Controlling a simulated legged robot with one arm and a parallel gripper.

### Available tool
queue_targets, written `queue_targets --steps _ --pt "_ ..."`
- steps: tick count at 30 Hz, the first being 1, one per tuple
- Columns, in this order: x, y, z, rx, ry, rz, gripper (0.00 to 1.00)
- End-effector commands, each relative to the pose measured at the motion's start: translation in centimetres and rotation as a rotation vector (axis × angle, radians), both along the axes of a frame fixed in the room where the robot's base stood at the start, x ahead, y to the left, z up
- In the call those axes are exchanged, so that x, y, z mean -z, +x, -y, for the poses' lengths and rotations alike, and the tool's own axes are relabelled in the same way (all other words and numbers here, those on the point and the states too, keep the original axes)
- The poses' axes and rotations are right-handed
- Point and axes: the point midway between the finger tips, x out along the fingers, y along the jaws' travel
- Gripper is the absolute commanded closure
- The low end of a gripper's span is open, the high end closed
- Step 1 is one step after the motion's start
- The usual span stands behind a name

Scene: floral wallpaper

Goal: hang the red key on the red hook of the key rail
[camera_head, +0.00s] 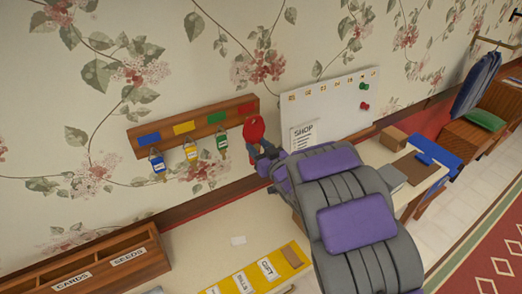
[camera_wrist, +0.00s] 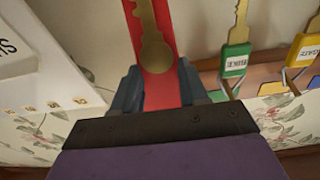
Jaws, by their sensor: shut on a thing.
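The wooden key rail (camera_head: 195,127) is on the wallpapered wall, with blue, yellow, green and red patches from left to right. My gripper (camera_head: 262,148) is at the rail's right end, just below the red patch (camera_head: 247,108). It is shut on the red key (camera_head: 254,130). In the wrist view the red key (camera_wrist: 152,50) shows a red tag and a brass key between the fingers (camera_wrist: 160,85). The red hook is hidden, and I cannot tell whether the key touches it.
Blue (camera_head: 158,164), yellow (camera_head: 191,153) and green (camera_head: 222,144) keys hang left of my gripper. The green tag (camera_wrist: 236,60) is close beside it in the wrist view. A whiteboard (camera_head: 330,105) is to the right. Below are a desk and a wooden organiser (camera_head: 90,268).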

Motion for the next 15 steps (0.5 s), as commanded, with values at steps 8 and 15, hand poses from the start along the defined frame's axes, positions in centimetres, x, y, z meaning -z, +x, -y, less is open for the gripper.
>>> queue_targets --steps 8,15 --pt "0.2 1.3 -0.8 0.001 0.0 -0.001 0.92" --pt "0.6 2.2 -1.4 0.0 0.002 -0.001 0.92"
